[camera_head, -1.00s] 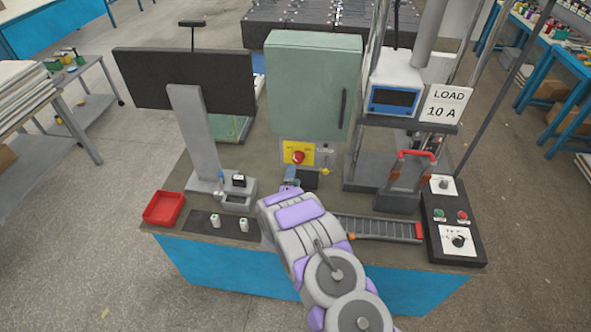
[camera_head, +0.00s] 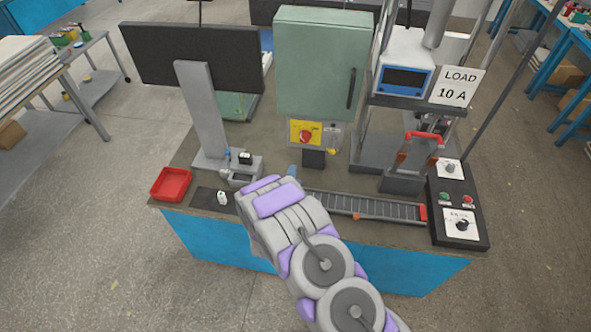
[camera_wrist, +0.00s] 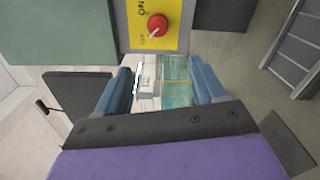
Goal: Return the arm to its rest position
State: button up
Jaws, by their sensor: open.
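My arm reaches over the front of the bench in the head view, with its grey and purple links hiding part of the bench front. My gripper shows in the wrist view (camera_wrist: 160,88), with two blue fingers spread apart and nothing between them. Beyond the fingers lie the yellow switch plate with its red rotary knob (camera_wrist: 157,23) and the green cabinet (camera_wrist: 65,28). In the head view only a small blue bit of the gripper shows past the arm, in front of the yellow switch plate (camera_head: 305,133).
A red tray (camera_head: 171,184) and a dark mat with a small white cell (camera_head: 222,198) lie left of my arm. A roller track (camera_head: 370,207) and a black control box (camera_head: 458,215) lie to its right. The monitor (camera_head: 190,55), green cabinet (camera_head: 318,65) and load tester (camera_head: 404,78) stand behind.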

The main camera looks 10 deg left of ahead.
notch_tip(320, 180, up, 5)
jog(key=w+d+m+g+y+b, duration=0.1)
jog(key=w+d+m+g+b, duration=0.1)
jog(key=m+g, duration=0.45)
jog(key=s+d+r+m+g+y+b, duration=0.1)
jog(key=s+d+r+m+g+y, duration=0.1)
jog(key=s+d+r+m+g, duration=0.45)
jog(key=s+d+r+m+g+b, duration=0.1)
jog(key=s+d, duration=0.4)
jog(key=s, duration=0.8)
jog(key=s+d+r+m+g+h+b, duration=0.1)
jog(key=s+d+r+m+g, duration=0.2)
jog(key=s, duration=1.1)
jog(key=s+d+r+m+g+h+b, duration=0.1)
jog(key=s+d+r+m+g, duration=0.1)
jog(key=s+d+r, duration=0.5)
jog(key=s+m, duration=0.1)
jog(key=s, duration=0.5)
jog(key=shift+s+d+g, duration=0.15)
jog(key=shift+d+g, duration=0.05)
jog(key=shift+g, duration=0.2)
